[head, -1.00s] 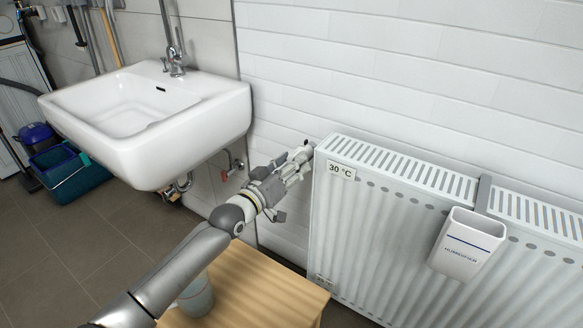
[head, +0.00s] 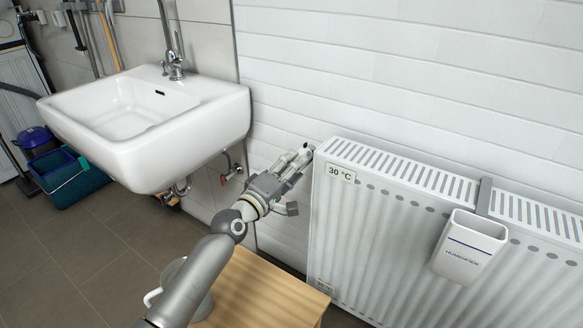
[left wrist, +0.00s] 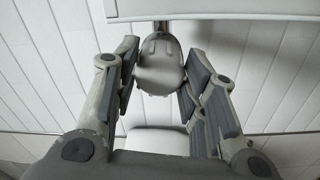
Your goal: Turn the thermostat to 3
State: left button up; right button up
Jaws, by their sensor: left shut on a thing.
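The thermostat (left wrist: 158,66) is a rounded light-grey knob on a metal stem at the radiator's edge. It sits between the fingers of my left gripper (left wrist: 157,82) in the left wrist view. My left gripper is shut on it, with finger pads at both sides. In the head view my left gripper (head: 302,156) reaches the upper left corner of the white radiator (head: 375,235). It mostly hides the thermostat there. The number the thermostat is set to cannot be read. A label reading 30 °C (head: 341,173) is on the radiator. My right gripper is not in view.
A white sink (head: 150,120) hangs on the wall at left, with a red-handled valve (head: 232,172) below right. A humidifier (head: 468,246) hangs on the radiator. Buckets stand on the far-left floor.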

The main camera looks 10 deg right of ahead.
pick_arm(q)
jog(key=n, duration=0.2)
jog(key=shift+n, duration=0.3)
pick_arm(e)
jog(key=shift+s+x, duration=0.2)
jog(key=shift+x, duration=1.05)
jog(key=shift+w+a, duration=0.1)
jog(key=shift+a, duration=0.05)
pick_arm(q)
jog(key=o, duration=1)
jog(key=v, duration=1.2)
